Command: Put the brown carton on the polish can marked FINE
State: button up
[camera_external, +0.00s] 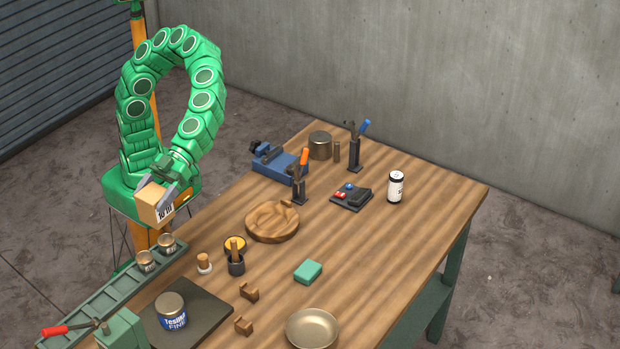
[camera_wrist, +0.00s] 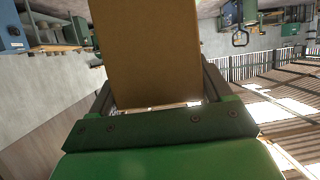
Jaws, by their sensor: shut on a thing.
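The brown carton (camera_external: 154,203) is in my gripper (camera_external: 157,188), held in the air off the left edge of the workbench. In the wrist view the carton (camera_wrist: 147,50) fills the upper middle, between the fingers of my gripper (camera_wrist: 155,92), which is shut on it. The carton looks tilted in the outside view. The polish can marked FINE (camera_external: 172,318) has a blue and white label and stands upright on a dark mat (camera_external: 205,318) at the bench's near left. The carton is apart from the can, above and behind it in the picture.
A green rail (camera_external: 115,290) with two small cans (camera_external: 146,261) runs along the left edge. A red-handled tool (camera_external: 62,330) lies at its near end. Bare wood shows at centre right.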

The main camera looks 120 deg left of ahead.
aim_at(145, 216)
jog(key=s+d, duration=0.1)
jog(key=s, duration=0.2)
jog(key=shift+d+m+g, duration=0.3)
jog(key=shift+d+g, duration=0.1)
notch_tip(145, 216, down, 4)
jog(key=shift+w+a, duration=0.1)
jog(key=shift+w, duration=0.05)
jog(key=shift+w+f, duration=0.1)
jog(key=shift+f, duration=0.5)
jog(key=shift+w+d+f, duration=1.3)
jog(key=shift+w+f, duration=0.6)
jog(key=shift+f, duration=0.25)
jog(key=shift+w+d+f, duration=1.3)
jog(key=shift+w+f, duration=0.6)
jog(key=shift+f, duration=0.25)
jog(key=shift+w+d+f, duration=1.3)
jog(key=shift+w+f, duration=0.6)
jog(key=shift+f, duration=0.25)
jog(key=shift+f, duration=0.1)
jog(key=o, duration=1.1)
